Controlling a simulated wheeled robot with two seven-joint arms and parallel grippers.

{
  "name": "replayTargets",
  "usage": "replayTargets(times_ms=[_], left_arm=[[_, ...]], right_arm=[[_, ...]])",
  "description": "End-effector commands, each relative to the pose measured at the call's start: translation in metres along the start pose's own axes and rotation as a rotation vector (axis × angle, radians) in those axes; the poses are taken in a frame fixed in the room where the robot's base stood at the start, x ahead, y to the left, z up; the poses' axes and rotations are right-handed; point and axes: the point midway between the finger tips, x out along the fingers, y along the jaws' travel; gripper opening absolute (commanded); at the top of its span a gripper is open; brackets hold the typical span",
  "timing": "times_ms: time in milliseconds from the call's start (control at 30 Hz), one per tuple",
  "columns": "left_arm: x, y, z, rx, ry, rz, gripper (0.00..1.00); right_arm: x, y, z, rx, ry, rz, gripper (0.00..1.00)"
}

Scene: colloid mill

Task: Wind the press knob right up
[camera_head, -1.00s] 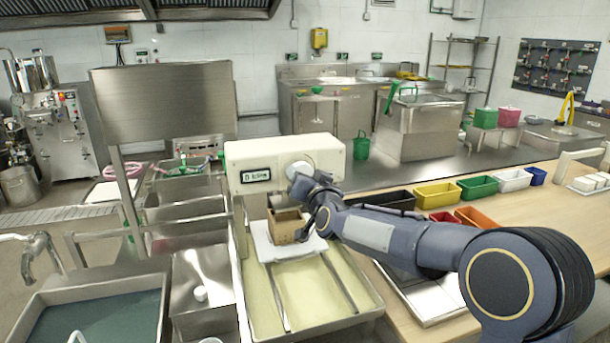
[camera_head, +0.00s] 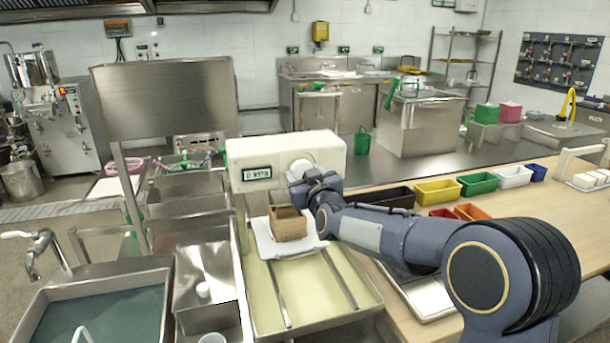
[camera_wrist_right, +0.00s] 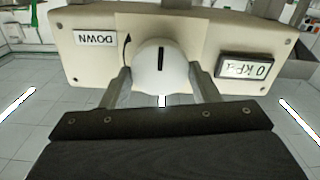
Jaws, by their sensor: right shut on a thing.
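The press is a cream box (camera_head: 240,155) with a small display, above a tray in the head view. Its white round knob (camera_head: 301,168) is on the front face, partly hidden by my right gripper (camera_head: 305,180). In the right wrist view the knob (camera_wrist_right: 161,66) has a dark line mark, standing upright in the picture, and sits between the two fingers of the right gripper (camera_wrist_right: 160,82). That gripper is shut on the knob. My left gripper is not in view.
A brown box-shaped mould (camera_head: 288,224) stands on a white sheet under the press, over the tray (camera_head: 310,327). Sinks lie to the left. Coloured bins (camera_head: 437,190) stand on the wooden table at the right.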

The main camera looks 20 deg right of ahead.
Motion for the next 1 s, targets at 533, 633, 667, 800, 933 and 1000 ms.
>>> replayTargets(times_ms=[533, 633, 667, 800, 933, 1000], left_arm=[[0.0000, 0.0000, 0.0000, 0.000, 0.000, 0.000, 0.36], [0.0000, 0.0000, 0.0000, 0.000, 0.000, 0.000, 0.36], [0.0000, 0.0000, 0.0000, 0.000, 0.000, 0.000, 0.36], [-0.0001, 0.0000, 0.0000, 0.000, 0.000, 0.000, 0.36], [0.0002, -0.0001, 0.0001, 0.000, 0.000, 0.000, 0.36], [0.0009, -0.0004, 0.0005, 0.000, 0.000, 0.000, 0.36]], right_arm=[[-0.0001, -0.0011, 0.0029, -0.013, -0.006, -0.003, 0.64], [-0.0001, -0.0008, 0.0022, -0.013, -0.005, -0.002, 0.77], [-0.0001, -0.0007, 0.0020, -0.012, -0.004, -0.002, 0.77], [0.0000, -0.0004, 0.0013, -0.012, -0.003, -0.001, 0.77], [-0.0018, -0.0003, 0.0008, -0.011, -0.002, -0.001, 0.77], [-0.0072, -0.0002, 0.0006, -0.010, -0.001, -0.001, 0.77]])
